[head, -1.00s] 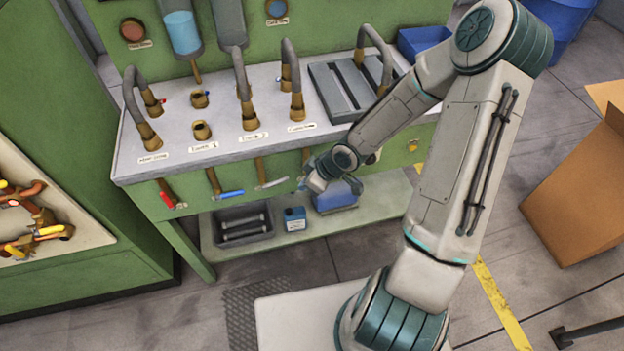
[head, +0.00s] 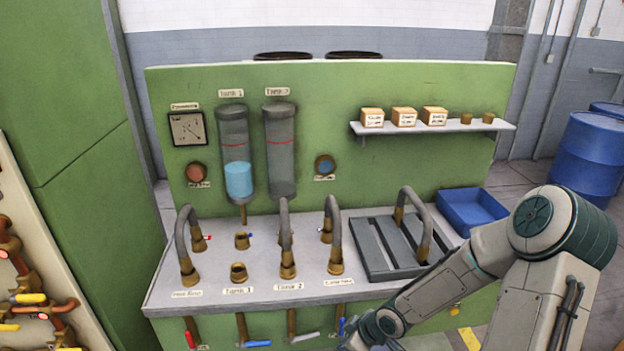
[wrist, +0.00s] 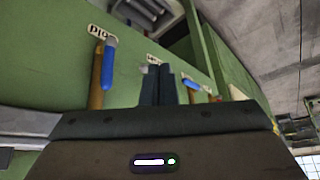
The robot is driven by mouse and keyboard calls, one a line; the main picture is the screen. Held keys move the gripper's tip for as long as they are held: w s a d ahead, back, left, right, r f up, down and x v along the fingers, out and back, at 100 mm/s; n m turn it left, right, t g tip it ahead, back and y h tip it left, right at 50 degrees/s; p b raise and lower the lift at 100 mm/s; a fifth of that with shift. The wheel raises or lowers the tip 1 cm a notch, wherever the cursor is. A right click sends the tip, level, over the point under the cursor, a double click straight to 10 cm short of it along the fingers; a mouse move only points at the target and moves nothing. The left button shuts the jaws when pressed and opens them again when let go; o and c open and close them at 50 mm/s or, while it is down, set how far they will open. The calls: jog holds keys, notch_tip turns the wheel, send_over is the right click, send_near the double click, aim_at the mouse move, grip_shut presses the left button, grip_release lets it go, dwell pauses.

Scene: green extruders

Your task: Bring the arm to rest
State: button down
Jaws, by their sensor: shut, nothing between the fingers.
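My arm crosses the lower right of the head view, bent at the elbow, with its wrist low in front of the green bench (head: 440,318). The gripper itself is cut off at the bottom edge there. In the wrist view my gripper (wrist: 166,85) is shut, its two dark fingers together with nothing between them. The fingers point along the green bench front. A blue-handled valve (wrist: 109,62) is left of them, and another blue handle (wrist: 190,84) shows just right of the fingertips. I cannot tell whether the fingers touch anything.
The benchtop (head: 200,290) carries several hoses, a grey slatted tray (head: 375,255) and a blue bin (head: 472,208). Valve handles, red (head: 190,338) and blue (head: 257,343) among them, stick out below its front edge. Blue barrels (head: 590,155) stand at the right.

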jog(key=s+d+r+m+h, duration=0.2)
jog(key=d+r+h, duration=0.15)
jog(key=r, duration=0.35)
jog(key=s+d+r+m+h, duration=0.2)
jog(key=d+r+m+h, duration=0.1)
jog(key=d+r, duration=0.25)
jog(key=s+a+r+m, duration=0.2)
jog(key=s+r+m, duration=0.1)
jog(key=s+r, duration=0.3)
jog(key=s+a+r+m+y, duration=0.1)
jog(key=s+a+r+m, duration=0.1)
jog(key=s+r, duration=0.4)
notch_tip(320, 180, up, 4)
jog(key=shift+s+a+f+m+t, duration=0.1)
jog(key=shift+s+a+m+t, duration=0.2)
jog(key=shift+s+m, duration=0.1)
jog(key=shift+y, duration=0.25)
